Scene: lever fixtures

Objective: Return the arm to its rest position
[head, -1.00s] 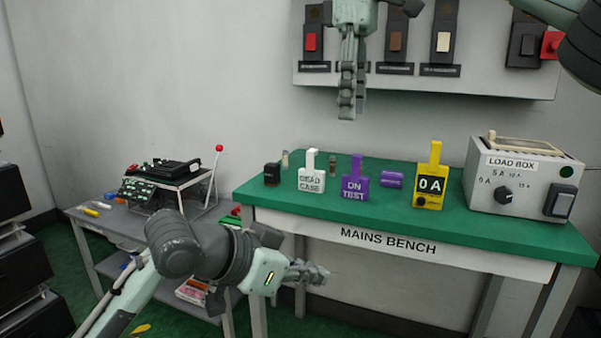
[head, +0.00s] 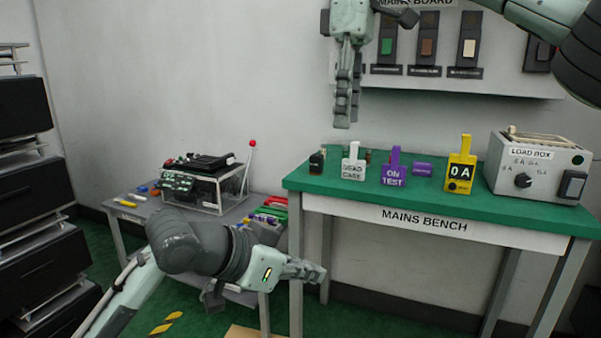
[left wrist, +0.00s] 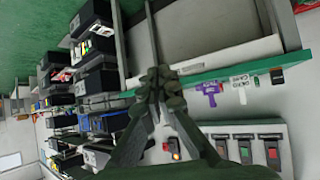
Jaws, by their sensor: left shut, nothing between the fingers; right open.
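My left gripper (head: 308,271) is shut and empty, its arm reaching in from the lower left in front of the mains bench (head: 425,218). In the left wrist view its fingertips (left wrist: 160,88) are together with nothing between them. My right gripper (head: 343,122) hangs fingers down from the top, in front of the mains board (head: 515,82). It is open and holds nothing that I can see; its fingers overlap from this side. It covers part of the board's left end.
The green bench top carries a white tag (head: 353,170), a purple tag (head: 393,172), a yellow tag (head: 459,172) and the load box (head: 533,165). A grey side table (head: 150,208) holds a device with a red-knobbed lever (head: 248,168). Dark drawers (head: 25,190) stand left.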

